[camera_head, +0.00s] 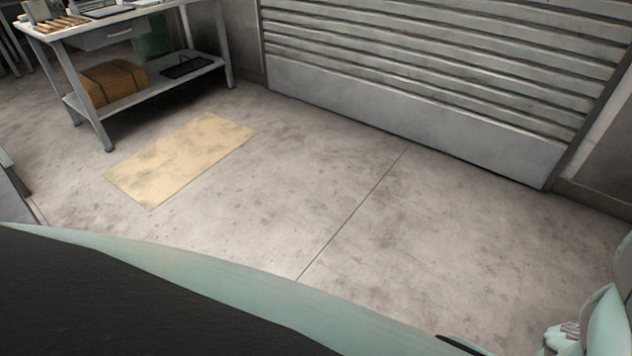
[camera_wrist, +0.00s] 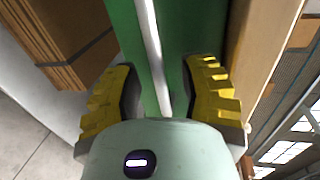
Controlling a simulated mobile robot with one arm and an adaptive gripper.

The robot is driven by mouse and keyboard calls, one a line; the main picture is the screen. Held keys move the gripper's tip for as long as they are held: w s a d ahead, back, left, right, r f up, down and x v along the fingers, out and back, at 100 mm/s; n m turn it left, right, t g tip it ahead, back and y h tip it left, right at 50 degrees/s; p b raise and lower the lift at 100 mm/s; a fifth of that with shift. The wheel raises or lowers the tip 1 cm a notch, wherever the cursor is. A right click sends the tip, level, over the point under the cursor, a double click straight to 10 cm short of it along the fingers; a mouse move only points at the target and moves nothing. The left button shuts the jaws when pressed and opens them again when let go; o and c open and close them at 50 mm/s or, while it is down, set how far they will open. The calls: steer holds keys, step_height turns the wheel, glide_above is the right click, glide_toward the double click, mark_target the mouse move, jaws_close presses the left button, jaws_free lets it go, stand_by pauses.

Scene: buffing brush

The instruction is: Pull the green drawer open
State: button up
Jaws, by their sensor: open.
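The green drawer front (camera_wrist: 188,25) fills the upper middle of the wrist view. A pale bar handle (camera_wrist: 150,45) runs down it, from the top edge to between my fingers. My gripper (camera_wrist: 163,80) is open, with one yellow-padded finger on each side of the handle. Gaps show between the handle and both pads, so neither finger appears to touch it. The handle's lower end is hidden behind my gripper's palm. My gripper is not seen in the head view. Whether the drawer is open at all cannot be told.
A brown box-like thing (camera_wrist: 62,35) is left of the drawer, and a tan panel (camera_wrist: 262,35) is close on the right. The head view shows a workbench (camera_head: 150,88), a shutter (camera_head: 420,112), a tan floor mat (camera_head: 180,160) and wide clear floor.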

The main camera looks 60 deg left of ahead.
steer(key=shift+w+d+f, duration=0.1)
steer(key=shift+d, duration=0.3)
jaws_close()
stand_by(0.5)
